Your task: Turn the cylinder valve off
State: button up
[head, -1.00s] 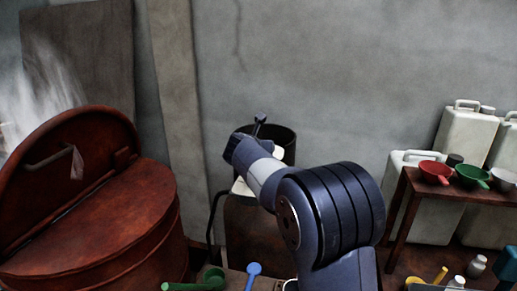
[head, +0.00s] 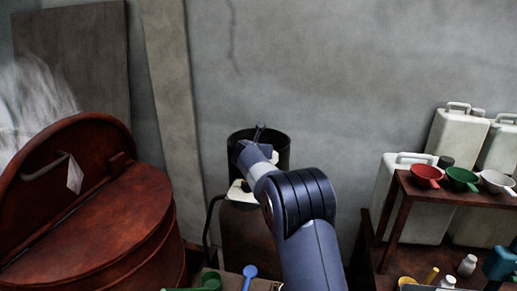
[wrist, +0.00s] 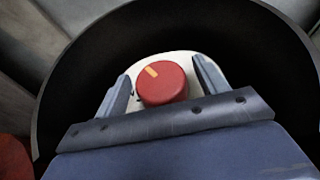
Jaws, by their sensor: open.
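The cylinder valve is a round red knob (wrist: 162,84) with a yellow mark near its upper left edge in the wrist view. My gripper (wrist: 165,80) is open, with one finger on each side of the knob and gaps showing. A pale collar lies around and behind the knob, inside a dark round shroud (wrist: 250,35). In the head view my gripper (head: 258,150) reaches into the dark shroud (head: 281,147) on top of the rusty brown cylinder (head: 240,235). The knob is hidden there behind my arm.
A large red vat (head: 125,225) with a raised lid stands at left, with steam behind it. White jerrycans (head: 455,140) and a small table (head: 400,185) with red, green and white scoops are at right. A concrete wall (head: 330,80) is behind.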

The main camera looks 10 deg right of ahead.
jog(key=shift+w+f, duration=0.1)
jog(key=shift+c, duration=0.2)
jog(key=c, duration=1)
jog(key=shift+o, duration=0.2)
jog(key=shift+m+g+h+p, duration=0.75)
jog(key=shift+m+h, duration=0.45)
jog(key=shift+h, duration=0.1)
jog(key=shift+m+h, duration=0.3)
jog(key=o, duration=1)
jog(key=b+v, duration=0.2)
jog(key=v, duration=0.8)
jog(key=shift+s+a+r+b, duration=0.15)
jog(key=shift+s+r+b, duration=0.1)
jog(key=shift+r+b, duration=0.05)
